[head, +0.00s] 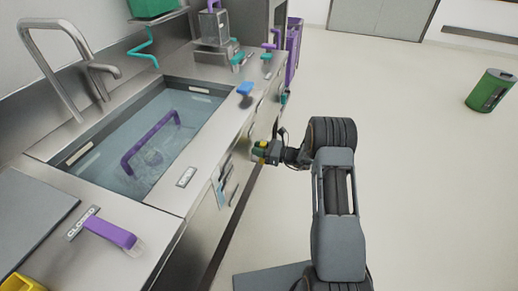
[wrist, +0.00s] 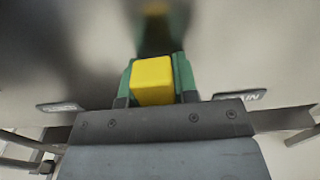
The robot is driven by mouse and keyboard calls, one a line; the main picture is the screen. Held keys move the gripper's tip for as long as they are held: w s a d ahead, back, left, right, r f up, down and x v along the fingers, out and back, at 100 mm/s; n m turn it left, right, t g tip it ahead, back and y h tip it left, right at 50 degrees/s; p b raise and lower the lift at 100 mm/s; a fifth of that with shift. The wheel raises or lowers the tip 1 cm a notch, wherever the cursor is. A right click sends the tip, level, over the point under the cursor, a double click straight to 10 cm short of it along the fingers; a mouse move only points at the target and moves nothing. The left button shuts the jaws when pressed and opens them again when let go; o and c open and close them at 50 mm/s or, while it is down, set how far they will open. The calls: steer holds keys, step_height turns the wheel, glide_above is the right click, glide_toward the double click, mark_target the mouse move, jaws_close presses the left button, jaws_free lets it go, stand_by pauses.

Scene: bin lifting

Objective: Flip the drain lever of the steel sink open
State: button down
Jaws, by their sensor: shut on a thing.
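The steel sink (head: 75,168) is on the left in the head view, with water in its basin. My gripper (head: 264,151) is at the front face of the sink counter, right of the basin. In the wrist view its green fingers are shut around a yellow block-shaped lever grip (wrist: 153,82). A small label to the right of the grip (wrist: 240,97) ends in "IN"; the left label (wrist: 60,107) is not readable. The lever's base is hidden behind the grip and fingers.
A purple handle (head: 150,143) stands in the basin. Another purple lever (head: 110,232) sits beside a "CLOSED" label on the counter. A blue knob (head: 244,88) is on the counter edge. A green bin (head: 490,91) stands far right; the floor between is clear.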

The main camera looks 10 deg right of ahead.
steer(key=c, duration=0.9)
jaws_free()
steer(key=v, duration=1.3)
steer(key=shift+s+d, duration=0.1)
steer(key=shift+d, duration=0.25)
